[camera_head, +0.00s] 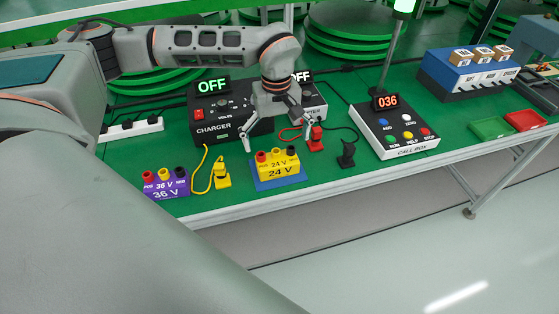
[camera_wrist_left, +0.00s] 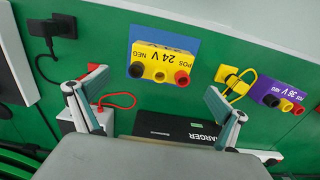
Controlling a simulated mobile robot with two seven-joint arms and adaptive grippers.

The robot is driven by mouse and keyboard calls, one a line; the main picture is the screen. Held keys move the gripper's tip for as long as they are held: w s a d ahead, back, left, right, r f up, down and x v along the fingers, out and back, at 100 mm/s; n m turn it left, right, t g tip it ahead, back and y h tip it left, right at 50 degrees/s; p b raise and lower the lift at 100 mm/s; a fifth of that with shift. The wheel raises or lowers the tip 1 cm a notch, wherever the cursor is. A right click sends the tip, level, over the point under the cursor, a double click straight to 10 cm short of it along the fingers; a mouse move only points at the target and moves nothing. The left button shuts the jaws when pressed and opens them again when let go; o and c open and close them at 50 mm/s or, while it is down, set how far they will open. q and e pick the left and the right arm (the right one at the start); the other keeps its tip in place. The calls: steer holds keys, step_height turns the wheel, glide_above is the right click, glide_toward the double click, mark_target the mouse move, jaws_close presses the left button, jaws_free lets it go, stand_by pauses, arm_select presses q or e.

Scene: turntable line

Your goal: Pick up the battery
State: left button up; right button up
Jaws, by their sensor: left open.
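A yellow 24 V battery (camera_head: 279,167) with coloured terminals on top sits on a blue pad (camera_head: 262,185) near the table's front edge. In the left wrist view the battery (camera_wrist_left: 152,58) lies on the pad (camera_wrist_left: 190,42), beyond the fingers. A purple 36 V battery (camera_head: 165,189) stands to the left; it also shows in the left wrist view (camera_wrist_left: 269,90). My left gripper (camera_head: 278,137) is open and empty, above and behind the yellow battery. Its spread fingers (camera_wrist_left: 156,84) also show in the wrist view. My right gripper is not in view.
A black charger (camera_head: 228,127) reading OFF stands behind; a second box (camera_head: 314,107) is partly hidden by my arm. A yellow plug (camera_head: 222,177), a red plug (camera_head: 316,141) and a black plug (camera_head: 346,156) with cables flank the yellow battery. A call box (camera_head: 397,137) stands right.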

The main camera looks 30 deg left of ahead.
mark_target(277, 154)
arm_select(q)
step_height(277, 154, down, 8)
steer(key=shift+s+d+r, duration=0.1)
steer(key=shift+s+r, duration=0.05)
steer(key=shift+r, duration=0.1)
steer(key=shift+c, duration=0.4)
steer(key=c, duration=1.7)
